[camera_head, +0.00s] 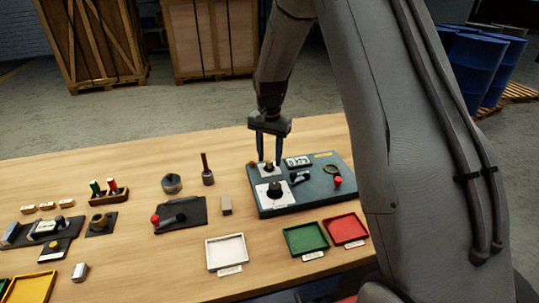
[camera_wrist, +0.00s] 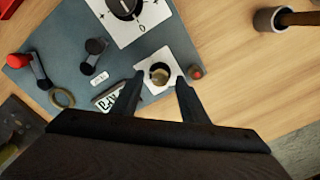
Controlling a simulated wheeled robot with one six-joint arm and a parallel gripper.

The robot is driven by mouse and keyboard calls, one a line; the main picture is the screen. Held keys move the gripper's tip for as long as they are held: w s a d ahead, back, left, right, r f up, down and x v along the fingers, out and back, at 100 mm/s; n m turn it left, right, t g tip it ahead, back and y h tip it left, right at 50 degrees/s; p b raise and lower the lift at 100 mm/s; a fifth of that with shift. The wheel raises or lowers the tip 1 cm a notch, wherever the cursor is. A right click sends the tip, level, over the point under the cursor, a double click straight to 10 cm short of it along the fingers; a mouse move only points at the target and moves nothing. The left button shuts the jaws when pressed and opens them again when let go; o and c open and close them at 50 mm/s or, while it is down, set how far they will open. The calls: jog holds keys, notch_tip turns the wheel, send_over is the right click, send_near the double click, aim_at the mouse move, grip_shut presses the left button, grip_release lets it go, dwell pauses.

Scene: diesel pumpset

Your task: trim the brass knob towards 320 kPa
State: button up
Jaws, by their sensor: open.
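The brass knob (camera_wrist: 160,73) is small and round and sits on a white square plate on the dark blue-grey panel (camera_head: 318,202). In the wrist view it lies between the tips of my gripper (camera_wrist: 161,79), one finger on each side.
Near the knob are a red button (camera_wrist: 196,72), a black dial knob (camera_head: 275,189), a black lever (camera_head: 300,177) and a red-knobbed lever (camera_head: 338,182). White (camera_head: 226,239), green (camera_head: 290,253) and red (camera_head: 360,242) trays stand in front. Other fixtures fill the table's left.

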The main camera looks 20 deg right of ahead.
grip_shut()
jog(key=n, duration=0.3)
jog(key=shift+n, duration=0.4)
jog(key=shift+w+a+r+n+b, duration=0.1)
jog(key=shift+n+b, duration=0.3)
jog(key=shift+n, duration=1.5)
grip_release()
